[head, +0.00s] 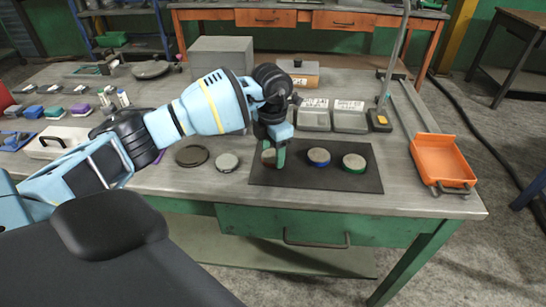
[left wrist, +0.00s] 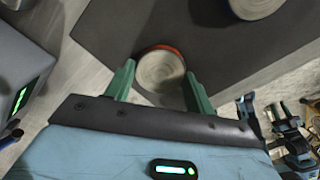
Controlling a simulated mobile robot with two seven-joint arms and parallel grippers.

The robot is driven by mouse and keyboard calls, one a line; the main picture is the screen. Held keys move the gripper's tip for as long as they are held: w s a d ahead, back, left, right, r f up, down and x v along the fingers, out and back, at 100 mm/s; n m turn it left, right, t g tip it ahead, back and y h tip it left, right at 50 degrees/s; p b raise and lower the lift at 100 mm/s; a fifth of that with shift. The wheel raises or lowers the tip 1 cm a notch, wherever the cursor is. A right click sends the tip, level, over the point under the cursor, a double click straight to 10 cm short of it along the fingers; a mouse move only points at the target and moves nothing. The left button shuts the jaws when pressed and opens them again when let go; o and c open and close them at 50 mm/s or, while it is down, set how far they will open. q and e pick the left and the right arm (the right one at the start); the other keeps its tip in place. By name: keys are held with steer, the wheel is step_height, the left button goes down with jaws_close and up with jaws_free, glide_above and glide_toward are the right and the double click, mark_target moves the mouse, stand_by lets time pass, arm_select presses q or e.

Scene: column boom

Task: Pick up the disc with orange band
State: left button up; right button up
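The disc with orange band (left wrist: 161,69) is a round, pale grey-brown disc with an orange rim, lying on the dark mat (head: 325,181). In the head view the disc (head: 267,158) is partly hidden by my left gripper. My left gripper (head: 276,157) points down at it, at the mat's left end. In the left wrist view my left gripper (left wrist: 160,76) is open, with its green fingers on either side of the disc. I cannot tell whether they touch it.
A blue-banded disc (head: 319,157) and a green-banded disc (head: 354,163) lie to the right on the mat. Two more discs (head: 192,155) (head: 227,162) lie left of it. Grey bins (head: 350,120) stand behind, an orange tray (head: 440,158) to the right.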

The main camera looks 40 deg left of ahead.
mark_target(273, 155)
arm_select(q)
steer(key=c, duration=0.7)
steer(key=shift+r, duration=0.2)
steer(key=shift+r, duration=0.2)
step_height(273, 155, up, 3)
steer(key=shift+w+r, duration=0.1)
steer(key=d, duration=0.5)
steer(key=s+d, duration=0.1)
steer(key=d, duration=0.4)
steer(key=s+d+r+b, duration=0.1)
steer(key=d, duration=0.5)
steer(key=shift+s, duration=0.1)
